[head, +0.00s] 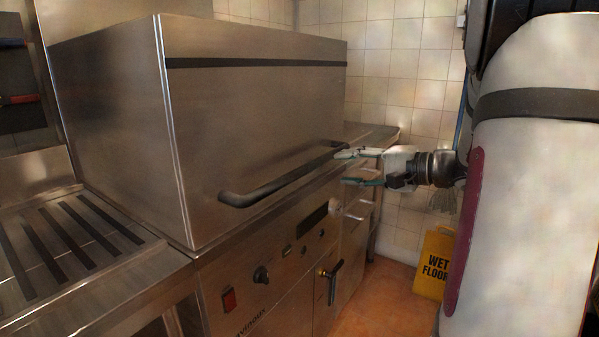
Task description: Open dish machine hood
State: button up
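The dish machine hood (250,130) is a large stainless steel box, down on the machine body (262,275). A dark bar handle (285,182) runs along the lower edge of its front. My gripper (346,168) is at the far right end of the handle, its two fingers apart, one above the other. The upper finger appears level with the handle's end and the lower finger is below it. I cannot tell whether either finger touches the handle.
A slatted steel drain table (60,250) adjoins the machine at left. Below the hood are a control panel with knobs, a red switch (229,300) and a lever handle (331,280). A steel counter (375,135) stands beyond. A yellow wet floor sign (434,264) stands on the orange floor.

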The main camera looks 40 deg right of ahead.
aim_at(313, 167)
jog(key=b+x, duration=0.1)
jog(key=x, duration=1)
jog(key=shift+w, duration=0.15)
grip_shut()
